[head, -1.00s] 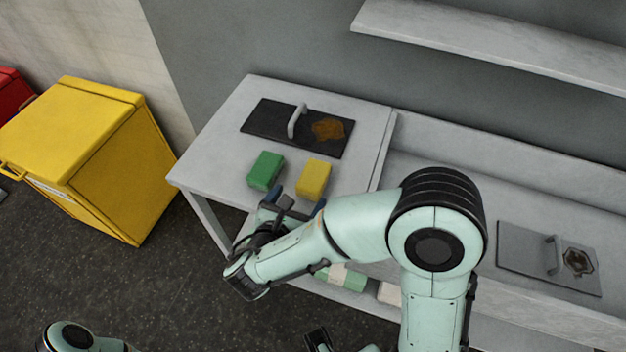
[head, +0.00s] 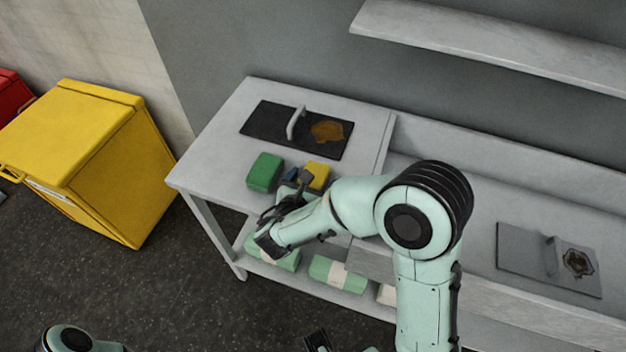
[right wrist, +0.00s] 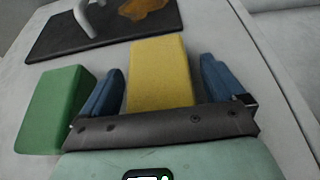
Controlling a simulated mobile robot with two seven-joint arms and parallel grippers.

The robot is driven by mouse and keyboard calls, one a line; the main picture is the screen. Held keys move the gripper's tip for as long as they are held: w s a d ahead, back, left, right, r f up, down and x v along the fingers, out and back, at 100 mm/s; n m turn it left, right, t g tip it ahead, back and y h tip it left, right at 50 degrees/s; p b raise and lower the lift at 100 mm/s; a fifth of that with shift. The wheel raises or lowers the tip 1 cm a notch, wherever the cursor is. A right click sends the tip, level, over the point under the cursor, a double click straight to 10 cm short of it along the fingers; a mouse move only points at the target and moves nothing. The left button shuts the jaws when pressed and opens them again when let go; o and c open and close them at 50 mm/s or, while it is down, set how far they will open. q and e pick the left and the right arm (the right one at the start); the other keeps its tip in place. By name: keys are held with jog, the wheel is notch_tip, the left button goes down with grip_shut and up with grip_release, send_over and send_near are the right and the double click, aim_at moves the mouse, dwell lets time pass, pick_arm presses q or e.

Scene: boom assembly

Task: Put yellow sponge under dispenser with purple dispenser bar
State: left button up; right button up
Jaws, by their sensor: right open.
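The yellow sponge (head: 318,171) lies on the light table, right of a green sponge (head: 264,172). My right gripper (head: 306,177) is open at the yellow sponge and partly hides it in the head view. In the right wrist view the yellow sponge (right wrist: 160,73) sits between the two blue fingers of the right gripper (right wrist: 160,80), with a gap at each side. The left finger is between the green sponge (right wrist: 55,108) and the yellow one. A dark gripper-like part (head: 318,341) shows at the bottom edge, perhaps my left gripper; its jaws are unclear. No dispenser or purple bar is visible.
A black board (head: 268,119) with a grey handle and brown stain lies behind the sponges. A grey stained board (head: 520,250) lies on the lower counter at right. A yellow bin (head: 75,150) stands left. A shelf (head: 480,35) is above.

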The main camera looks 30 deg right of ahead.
jog(key=c, duration=1.1)
pick_arm(q)
jog(key=r+p, duration=0.1)
jog(key=r, duration=0.1)
jog(key=w+r+p, duration=0.1)
jog(key=r+p, duration=0.1)
jog(key=shift+w+p, duration=0.2)
jog(key=shift+p, duration=0.1)
pick_arm(e)
notch_tip(320, 180, up, 20)
jog(key=shift+r, duration=0.1)
